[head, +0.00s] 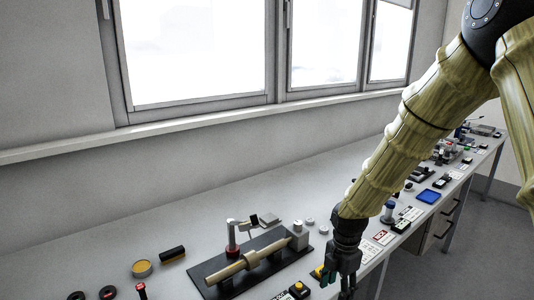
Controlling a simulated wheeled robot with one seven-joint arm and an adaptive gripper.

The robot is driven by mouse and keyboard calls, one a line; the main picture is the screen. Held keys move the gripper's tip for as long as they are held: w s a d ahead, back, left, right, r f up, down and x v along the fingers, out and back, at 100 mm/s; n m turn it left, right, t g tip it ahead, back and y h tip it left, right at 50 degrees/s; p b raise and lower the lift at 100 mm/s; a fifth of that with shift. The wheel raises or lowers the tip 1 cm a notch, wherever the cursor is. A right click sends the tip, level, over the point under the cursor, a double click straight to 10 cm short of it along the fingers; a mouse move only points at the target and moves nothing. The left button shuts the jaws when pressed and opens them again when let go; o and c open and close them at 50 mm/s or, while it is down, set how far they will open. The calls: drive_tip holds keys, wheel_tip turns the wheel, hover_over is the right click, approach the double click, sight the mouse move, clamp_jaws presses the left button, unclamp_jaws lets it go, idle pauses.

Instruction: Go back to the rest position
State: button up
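My gripper (343,270) is at the lower middle right of the head view, at the end of my arm in its yellowish sleeve. It points down near the front edge of the long grey bench (190,225). Its fingers are dark and small, and I cannot tell whether they are open or shut. I see no object clearly held in it. The surface right behind the gripper is hidden.
A dark base plate (207,272) with a brass-coloured shaft (233,269) lies left of my gripper. A yellow-topped button box (299,289) is close by. A yellow round tin (142,268) and black cylinder (172,254) stand farther left.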

drive_tip(key=s+d+f+m, duration=0.1)
drive_tip(key=s+f+m, duration=1.6)
drive_tip(key=s+f, duration=0.8)
drive_tip(key=s+d+f+m, duration=0.2)
drive_tip(key=s+f+m, duration=0.4)
drive_tip(key=s, duration=0.4)
drive_tip(key=shift+d+f+m, duration=0.15)
drive_tip(key=shift+d+m, duration=0.2)
drive_tip(key=shift+m, duration=0.05)
